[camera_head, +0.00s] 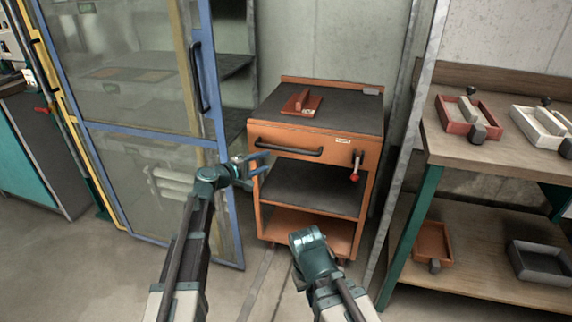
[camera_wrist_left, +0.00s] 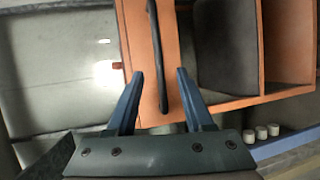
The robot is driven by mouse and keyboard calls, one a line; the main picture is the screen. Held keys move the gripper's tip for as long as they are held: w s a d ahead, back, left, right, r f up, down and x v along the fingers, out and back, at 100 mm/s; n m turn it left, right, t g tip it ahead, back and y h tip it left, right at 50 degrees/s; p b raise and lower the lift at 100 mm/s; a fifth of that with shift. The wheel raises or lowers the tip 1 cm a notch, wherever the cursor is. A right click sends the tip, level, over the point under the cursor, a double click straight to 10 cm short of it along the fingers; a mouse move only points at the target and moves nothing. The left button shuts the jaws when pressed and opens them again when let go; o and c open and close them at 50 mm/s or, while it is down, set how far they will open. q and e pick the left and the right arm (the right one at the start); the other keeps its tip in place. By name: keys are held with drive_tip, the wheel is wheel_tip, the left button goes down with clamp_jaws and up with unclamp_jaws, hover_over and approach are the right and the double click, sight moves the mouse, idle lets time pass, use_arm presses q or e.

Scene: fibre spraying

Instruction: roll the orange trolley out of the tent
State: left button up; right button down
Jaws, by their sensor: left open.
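The orange trolley (camera_head: 333,151) has a dark top, two open shelves and a dark bar handle (camera_head: 288,150) across its front. It stands upright in the opening of the tent, beside the blue-framed door (camera_head: 135,133). My left gripper (camera_head: 261,164) is open in front of the trolley's front left. In the left wrist view, the bar handle (camera_wrist_left: 157,50) runs into the space between the two open blue fingers (camera_wrist_left: 160,75). I cannot tell whether they touch it. My right arm reaches in low before the trolley; its fingers do not show.
A lever with a red knob (camera_head: 354,177) is on the trolley's front right. An orange-brown block (camera_head: 301,103) lies on its top. A metal post (camera_head: 410,165) and a workbench (camera_head: 470,153) with trays stand close on the right. Floor is free in front.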

sight(284, 150)
use_arm(q)
drive_tip(key=shift+n, duration=0.3)
drive_tip(key=x, duration=0.4)
drive_tip(key=b+x, duration=0.1)
drive_tip(key=x, duration=0.4)
drive_tip(key=w+a+b+x, duration=0.1)
drive_tip(key=x, duration=0.3)
drive_tip(key=shift+w+d+r, duration=0.1)
drive_tip(key=shift+w+d, duration=0.1)
drive_tip(key=shift+w, duration=0.1)
drive_tip(key=shift+t, duration=0.3)
clamp_jaws()
idle(0.6)
